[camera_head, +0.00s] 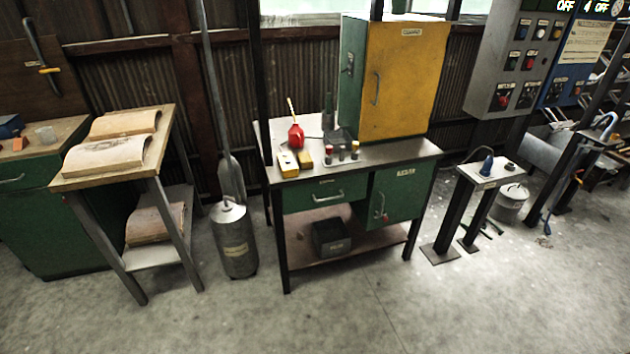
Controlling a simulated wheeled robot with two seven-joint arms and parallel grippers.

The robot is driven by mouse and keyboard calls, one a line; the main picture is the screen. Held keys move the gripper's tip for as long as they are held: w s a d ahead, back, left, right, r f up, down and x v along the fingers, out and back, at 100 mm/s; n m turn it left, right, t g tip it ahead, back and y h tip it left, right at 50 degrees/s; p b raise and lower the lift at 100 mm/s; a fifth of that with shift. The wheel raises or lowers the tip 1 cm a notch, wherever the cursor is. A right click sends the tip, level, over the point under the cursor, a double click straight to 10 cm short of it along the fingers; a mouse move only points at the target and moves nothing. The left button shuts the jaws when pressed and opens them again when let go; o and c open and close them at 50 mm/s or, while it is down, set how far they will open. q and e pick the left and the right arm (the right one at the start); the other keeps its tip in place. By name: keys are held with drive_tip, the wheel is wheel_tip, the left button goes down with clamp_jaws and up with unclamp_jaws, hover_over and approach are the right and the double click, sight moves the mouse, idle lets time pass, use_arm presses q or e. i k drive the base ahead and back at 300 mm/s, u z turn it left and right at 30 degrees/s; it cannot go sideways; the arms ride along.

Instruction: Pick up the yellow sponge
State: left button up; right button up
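Two small yellow blocks lie side by side at the left front of the green workbench's top (385,156). The left yellow block (288,163) is larger and has a dark mark on its top; the right yellow block (305,159) is smaller. Either could be the yellow sponge; they are too small to tell for sure. A red oil can (296,136) stands just behind them. Neither of my grippers is in view.
A yellow-doored cabinet (402,80) stands on the bench, with several small bottles (342,153) before it. A wooden stand (168,143) and grey canister (234,240) are left; a switch post (490,172) is right. The floor (360,310) in front is clear.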

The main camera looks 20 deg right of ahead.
sight(305, 161)
drive_tip(key=u, duration=0.05)
drive_tip(key=k, duration=0.35)
drive_tip(key=z, duration=0.75)
drive_tip(key=i, duration=1.5)
drive_tip(key=u, duration=0.7)
